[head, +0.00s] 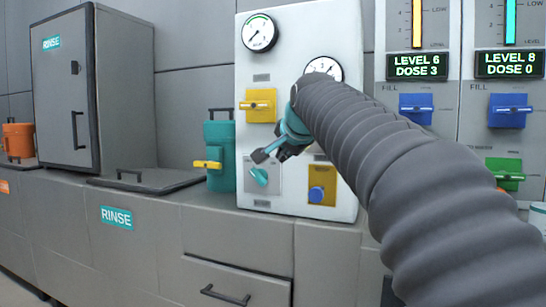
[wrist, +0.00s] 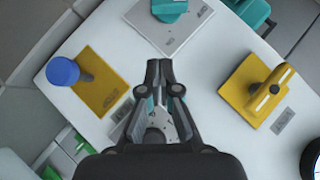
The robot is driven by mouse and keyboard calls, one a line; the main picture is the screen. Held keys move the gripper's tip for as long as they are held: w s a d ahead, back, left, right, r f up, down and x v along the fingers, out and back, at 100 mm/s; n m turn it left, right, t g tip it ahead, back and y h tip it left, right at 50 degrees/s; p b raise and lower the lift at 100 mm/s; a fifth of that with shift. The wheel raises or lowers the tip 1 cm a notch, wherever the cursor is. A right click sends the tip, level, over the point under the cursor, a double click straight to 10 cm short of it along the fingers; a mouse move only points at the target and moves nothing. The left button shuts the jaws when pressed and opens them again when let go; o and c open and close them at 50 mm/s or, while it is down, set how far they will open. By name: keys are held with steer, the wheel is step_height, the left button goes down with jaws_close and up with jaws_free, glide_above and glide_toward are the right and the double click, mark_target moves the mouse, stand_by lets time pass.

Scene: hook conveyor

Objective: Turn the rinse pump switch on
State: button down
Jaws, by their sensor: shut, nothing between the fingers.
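A white control panel (head: 300,45) stands on the counter. Low on it is a teal rotary knob (head: 259,177) on a pale grey plate, its handle slanted; its label is too small to read. The same knob shows at the top edge of the wrist view (wrist: 170,8), partly cut off. My gripper (head: 260,155) is shut and empty. In the head view its tip appears just above the knob; contact is not visible. In the wrist view my gripper (wrist: 160,66) points toward the knob's plate, with the knob beyond the fingertips. My gripper and arm hide part of the panel's middle.
A yellow lever valve (head: 258,105) is above the knob, and a blue button (head: 316,194) on a yellow plate is to its right. A teal canister (head: 218,150) with a yellow handle stands left of the panel. Dosing panels (head: 418,75) are at right.

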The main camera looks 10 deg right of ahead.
glide_toward(265, 179)
steer(key=w+d, duration=0.2)
steer(key=w, duration=0.1)
steer(key=shift+w+a+f+b, duration=0.3)
steer(key=shift+w+a+f, duration=0.15)
steer(key=shift+w+f, duration=0.25)
steer(key=shift+w+a+f+b, duration=0.25)
steer(key=shift+w+a+f, duration=0.25)
steer(key=shift+f, duration=0.35)
